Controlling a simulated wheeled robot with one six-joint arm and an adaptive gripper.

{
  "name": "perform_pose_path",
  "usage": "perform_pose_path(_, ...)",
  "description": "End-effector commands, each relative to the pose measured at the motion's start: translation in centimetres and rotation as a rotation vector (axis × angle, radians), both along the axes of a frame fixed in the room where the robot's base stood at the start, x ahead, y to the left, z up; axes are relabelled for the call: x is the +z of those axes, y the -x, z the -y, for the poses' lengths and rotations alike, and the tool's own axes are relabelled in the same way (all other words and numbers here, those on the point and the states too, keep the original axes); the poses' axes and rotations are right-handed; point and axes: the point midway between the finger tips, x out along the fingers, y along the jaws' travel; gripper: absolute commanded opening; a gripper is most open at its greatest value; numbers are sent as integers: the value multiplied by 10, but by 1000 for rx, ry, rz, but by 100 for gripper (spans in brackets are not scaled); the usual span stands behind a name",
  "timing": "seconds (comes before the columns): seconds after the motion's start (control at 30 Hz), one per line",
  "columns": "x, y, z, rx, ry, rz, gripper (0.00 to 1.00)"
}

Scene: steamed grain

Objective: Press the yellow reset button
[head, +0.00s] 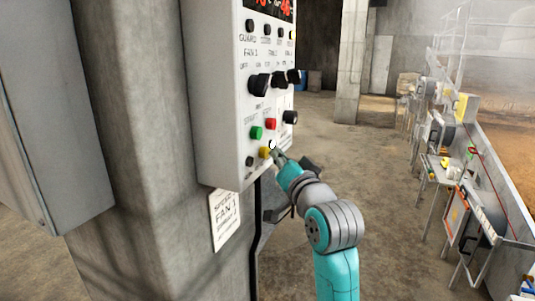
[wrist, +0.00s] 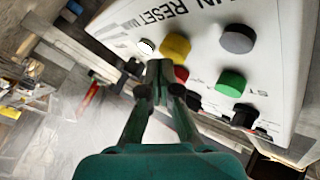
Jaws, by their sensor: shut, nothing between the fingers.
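The yellow reset button (head: 264,152) sits low on the front of the white control box, below the green and red buttons. In the wrist view the yellow button (wrist: 175,46) shows just beyond my fingertips, under printed lettering that includes "RESET". My gripper (head: 275,151) is shut and empty, with its tips close to the yellow button in the head view. In the wrist view my gripper (wrist: 159,70) points toward the panel, its tips a little below the yellow button. I cannot tell whether they touch it.
The control box (head: 220,80) hangs on a concrete pillar (head: 130,110). Near the yellow button are a green button (wrist: 230,83), a red button (wrist: 181,74), a white button (wrist: 146,46) and a grey button (wrist: 238,39). Black knobs (head: 259,85) sit higher. Open floor lies right of the pillar.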

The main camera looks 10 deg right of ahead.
Motion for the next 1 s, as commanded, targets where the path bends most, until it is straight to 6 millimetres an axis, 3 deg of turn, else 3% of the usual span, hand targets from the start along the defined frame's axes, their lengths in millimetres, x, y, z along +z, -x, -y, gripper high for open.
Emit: perform_pose_path(1.0,0,-6,-8,0,0,0,0)
